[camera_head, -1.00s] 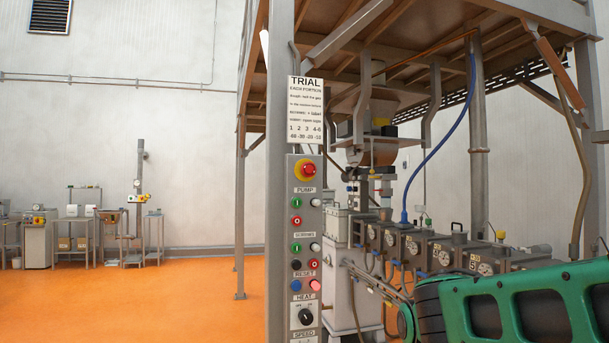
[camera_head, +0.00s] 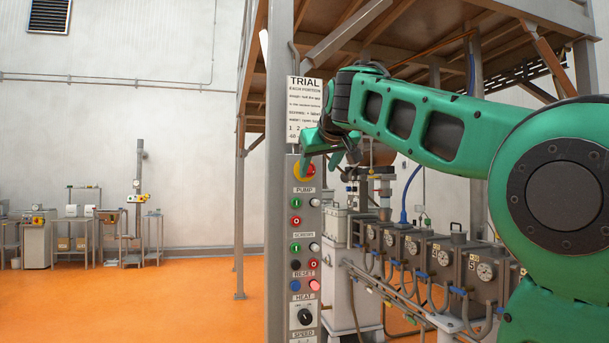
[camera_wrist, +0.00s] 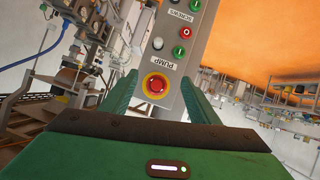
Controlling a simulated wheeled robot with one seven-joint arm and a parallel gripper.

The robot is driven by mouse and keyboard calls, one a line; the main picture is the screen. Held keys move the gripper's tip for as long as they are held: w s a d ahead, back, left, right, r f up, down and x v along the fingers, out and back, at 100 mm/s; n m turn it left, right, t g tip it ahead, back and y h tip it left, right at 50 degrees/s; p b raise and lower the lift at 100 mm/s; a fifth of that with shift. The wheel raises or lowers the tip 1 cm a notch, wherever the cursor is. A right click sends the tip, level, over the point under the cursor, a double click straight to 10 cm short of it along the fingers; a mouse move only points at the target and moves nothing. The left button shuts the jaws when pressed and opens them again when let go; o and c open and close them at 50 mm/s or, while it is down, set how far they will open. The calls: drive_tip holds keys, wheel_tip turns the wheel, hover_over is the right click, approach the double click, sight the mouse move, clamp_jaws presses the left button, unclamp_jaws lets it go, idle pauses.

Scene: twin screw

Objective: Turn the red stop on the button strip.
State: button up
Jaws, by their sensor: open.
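The red stop (camera_head: 305,169) is a red mushroom button on a yellow ring at the top of the grey button strip (camera_head: 303,237), above the PUMP label. My gripper (camera_head: 324,154) is in front of the strip's top and hides part of the stop. In the wrist view the red stop (camera_wrist: 157,85) shows between the two green fingers of my open gripper (camera_wrist: 159,78), roughly centred. The fingers appear on either side of it, apart from it. I cannot tell whether the tips reach its depth.
Below the stop, the strip carries several green, red, white, black and blue buttons and a black HEAT knob (camera_head: 305,316). A TRIAL sign (camera_head: 305,95) hangs just above, partly covered by my arm. A machine with several gauges (camera_head: 443,257) stands at the right.

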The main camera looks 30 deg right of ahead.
drive_tip(key=shift+t, duration=0.4)
drive_tip(key=w+d, duration=0.1)
drive_tip(key=w, duration=0.2)
drive_tip(key=w+d, duration=0.1)
drive_tip(key=w, duration=0.3)
drive_tip(key=w+d, duration=0.1)
drive_tip(key=w, duration=0.2)
drive_tip(key=shift+w+f, duration=0.15)
drive_tip(key=shift+f, duration=0.05)
drive_tip(key=shift+c, duration=0.5)
drive_tip(key=c, duration=0.9)
